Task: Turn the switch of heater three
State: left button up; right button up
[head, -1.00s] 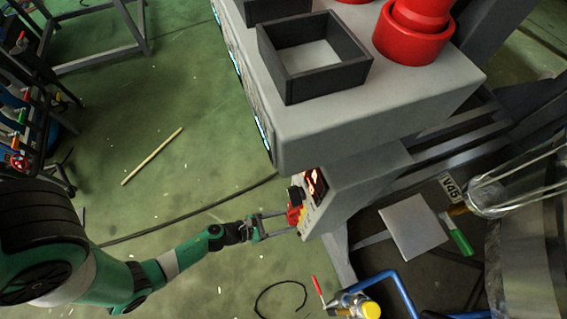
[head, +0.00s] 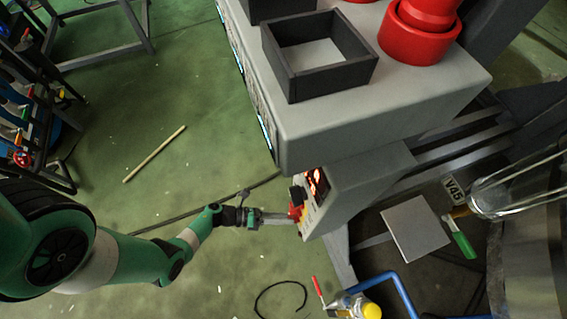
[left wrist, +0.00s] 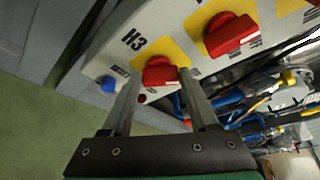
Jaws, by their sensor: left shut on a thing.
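In the head view the red and yellow switch (head: 296,211) is at the lower left edge of the grey control box (head: 340,193). My left gripper (head: 287,218) reaches it from the left. In the left wrist view its two fingers (left wrist: 159,71) are on either side of the red knob, shut on it. The knob's far side is hidden. My right gripper is not in view.
A second, larger red knob (left wrist: 232,36) on a yellow plate is close by, and a blue button (left wrist: 108,84) is on the panel's other side. A big grey cabinet (head: 380,115) overhangs the control box. Green floor left of the box is mostly clear.

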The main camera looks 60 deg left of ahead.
pick_arm(q)
jog(key=n, duration=0.1)
jog(key=n+h, duration=0.1)
jog(key=n+t+b, duration=0.1)
jog(key=n, duration=0.1)
jog(key=shift+a+f+h, duration=0.15)
jog(key=shift+f+h, duration=0.15)
jog(key=shift+h, duration=0.1)
jog(key=shift+n, duration=0.3)
jog(key=o, duration=1.4)
jog(key=v, duration=1.1)
jog(key=shift+s+a+f, duration=0.1)
jog(key=shift+s+f, duration=0.05)
jog(key=shift+s, duration=0.1)
